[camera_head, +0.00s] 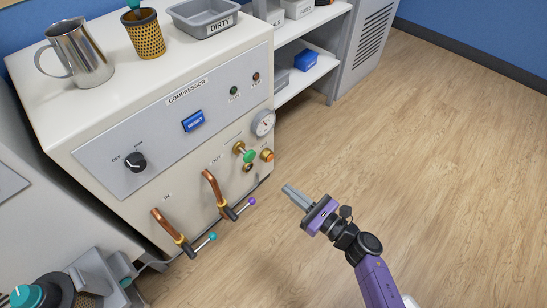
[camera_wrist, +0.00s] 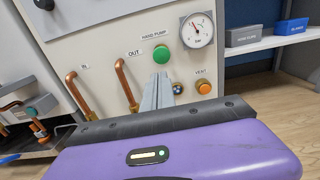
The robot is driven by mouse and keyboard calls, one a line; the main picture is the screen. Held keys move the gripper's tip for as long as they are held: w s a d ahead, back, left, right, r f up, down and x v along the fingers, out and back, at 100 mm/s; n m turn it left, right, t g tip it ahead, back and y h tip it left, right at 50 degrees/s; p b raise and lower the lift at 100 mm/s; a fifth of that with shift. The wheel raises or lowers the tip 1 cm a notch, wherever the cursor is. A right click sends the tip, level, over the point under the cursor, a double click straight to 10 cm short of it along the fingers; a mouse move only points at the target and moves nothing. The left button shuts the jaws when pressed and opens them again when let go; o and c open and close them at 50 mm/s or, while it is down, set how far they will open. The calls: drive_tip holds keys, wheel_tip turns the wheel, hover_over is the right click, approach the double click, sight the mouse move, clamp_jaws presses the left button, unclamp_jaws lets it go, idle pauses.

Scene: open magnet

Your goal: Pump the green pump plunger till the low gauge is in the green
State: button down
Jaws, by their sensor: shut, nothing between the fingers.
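The green pump plunger (camera_head: 249,156) sticks out on a brass stem from the lower right of the compressor's front. It also shows as a round green knob (camera_wrist: 162,56) under the "HAND PUMP" label in the wrist view. The gauge (camera_head: 263,123) is above and right of it; in the wrist view the gauge (camera_wrist: 197,29) has a red needle pointing to the upper left, and its green band is too small to make out. My gripper (camera_head: 287,189) is shut and empty, in front of the panel, lower right of the plunger and apart from it. In the wrist view the fingertips (camera_wrist: 158,78) appear just below the knob.
An orange vent knob (camera_head: 267,155) sits right of the plunger. Copper pipes with a purple-ended lever (camera_head: 251,201) and a teal-ended lever (camera_head: 212,236) stick out to the left. A shelf (camera_head: 310,83) stands behind. The wooden floor at right is clear.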

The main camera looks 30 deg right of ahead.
sight(251, 158)
drive_tip(key=shift+d, duration=0.15)
drive_tip(key=shift+w, duration=0.1)
drive_tip(key=b+x, duration=0.3)
drive_tip(key=x, duration=1.1)
drive_tip(key=shift+b, duration=0.35)
drive_tip(key=b+x, duration=0.1)
drive_tip(key=x, duration=0.2)
drive_tip(key=shift+w+f, duration=0.1)
drive_tip(key=shift+w, duration=0.1)
